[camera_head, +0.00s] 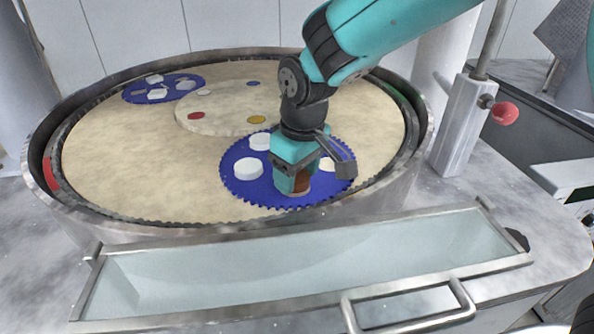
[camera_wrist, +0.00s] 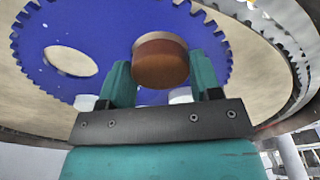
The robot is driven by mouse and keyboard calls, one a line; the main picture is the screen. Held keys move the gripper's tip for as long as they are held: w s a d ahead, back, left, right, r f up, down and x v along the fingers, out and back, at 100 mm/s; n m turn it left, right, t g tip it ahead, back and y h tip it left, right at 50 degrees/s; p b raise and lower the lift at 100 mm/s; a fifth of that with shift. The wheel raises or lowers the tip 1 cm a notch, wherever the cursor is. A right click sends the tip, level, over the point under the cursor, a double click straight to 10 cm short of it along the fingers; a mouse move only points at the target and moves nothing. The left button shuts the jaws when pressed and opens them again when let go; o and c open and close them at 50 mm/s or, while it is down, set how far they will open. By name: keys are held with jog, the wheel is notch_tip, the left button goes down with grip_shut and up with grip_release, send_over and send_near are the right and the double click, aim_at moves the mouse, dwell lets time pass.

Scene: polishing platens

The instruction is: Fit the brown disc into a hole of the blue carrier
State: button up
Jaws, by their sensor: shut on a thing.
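The brown disc (camera_wrist: 160,64) is between the two teal fingers of my gripper (camera_wrist: 162,78) in the wrist view. My gripper is shut on it. In the head view a sliver of the disc (camera_head: 302,183) shows below my gripper (camera_head: 296,181), over the near part of the blue carrier (camera_head: 238,189). The toothed carrier also fills much of the wrist view (camera_wrist: 110,25). An empty round hole (camera_wrist: 70,61) showing beige lies left of the disc there. A pale crescent edges the disc's far side. I cannot tell whether the disc is above a hole or inside it.
White discs (camera_head: 248,168) sit in the near carrier. A second blue carrier (camera_head: 131,94) with white pieces lies at the far left. The beige platen (camera_head: 130,160) has a paler centre plate (camera_head: 215,118) with coloured spots. A raised rim (camera_head: 425,130) surrounds it; a trough (camera_head: 290,262) is in front.

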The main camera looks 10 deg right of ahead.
aim_at(301, 178)
jog(key=shift+f, duration=0.5)
dwell(0.6)
jog(key=o, duration=1.1)
jog(key=shift+o, duration=0.2)
jog(key=shift+r, duration=0.1)
jog(key=r, duration=0.5)
jog(key=r+b, duration=0.1)
jog(key=r, duration=0.1)
jog(key=shift+s+d+r, duration=0.2)
jog(key=shift+s+d, duration=0.1)
jog(key=shift+d, duration=0.05)
